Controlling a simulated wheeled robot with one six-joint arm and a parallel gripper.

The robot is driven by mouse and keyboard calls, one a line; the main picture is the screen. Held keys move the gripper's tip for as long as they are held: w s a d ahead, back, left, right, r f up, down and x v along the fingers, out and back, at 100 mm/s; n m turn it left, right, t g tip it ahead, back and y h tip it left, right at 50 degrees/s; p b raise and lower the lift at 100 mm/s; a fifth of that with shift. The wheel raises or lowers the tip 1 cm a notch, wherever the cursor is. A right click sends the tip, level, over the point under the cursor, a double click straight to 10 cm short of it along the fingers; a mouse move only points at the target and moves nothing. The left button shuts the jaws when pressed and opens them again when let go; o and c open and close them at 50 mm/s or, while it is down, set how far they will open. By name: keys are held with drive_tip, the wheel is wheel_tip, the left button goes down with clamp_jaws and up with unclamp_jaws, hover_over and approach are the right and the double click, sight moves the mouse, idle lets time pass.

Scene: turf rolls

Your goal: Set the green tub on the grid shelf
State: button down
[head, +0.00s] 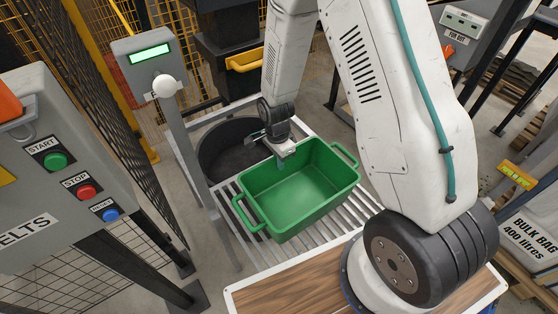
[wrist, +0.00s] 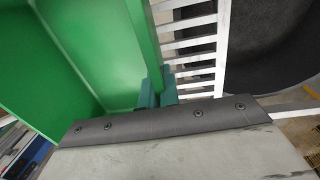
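The green tub (head: 290,192) is an open, empty box with a loop handle at each end. It is over the grid shelf (head: 262,254), a white slatted rack; I cannot tell whether its base touches the slats. My gripper (head: 281,151) is at the tub's far rim. In the wrist view, my gripper's teal fingers (wrist: 159,88) stand one on each side of the tub's wall (wrist: 120,50) and look closed on it. The slats of the shelf (wrist: 195,42) show beside the wall. The tub's underside is hidden.
A black round bin (head: 222,150) stands just behind the rack. A post with a green display (head: 150,53) rises at its left. A grey button panel (head: 65,165) is at far left. A wooden top (head: 290,293) lies in front, and a white bulk bag (head: 530,235) at right.

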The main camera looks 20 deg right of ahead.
drive_tip(key=shift+f, duration=0.1)
drive_tip(key=c, duration=1.6)
unclamp_jaws()
drive_tip(key=shift+c, duration=0.2)
drive_tip(key=s+r+n, duration=0.3)
drive_tip(key=r+n, duration=0.1)
drive_tip(key=r, duration=1.9)
drive_tip(key=s+d+r+n+t, duration=0.1)
drive_tip(key=s+r+n, duration=0.5)
drive_tip(key=s, duration=0.5)
drive_tip(key=s+d+r+n+t, duration=0.1)
drive_tip(key=s+d+r+n, duration=0.1)
drive_tip(key=s+r+n, duration=0.3)
drive_tip(key=s+r, duration=0.4)
drive_tip(key=s, duration=0.2)
drive_tip(key=shift+r+n, duration=0.15)
drive_tip(key=shift+n, duration=0.25)
drive_tip(key=shift+d, duration=0.1)
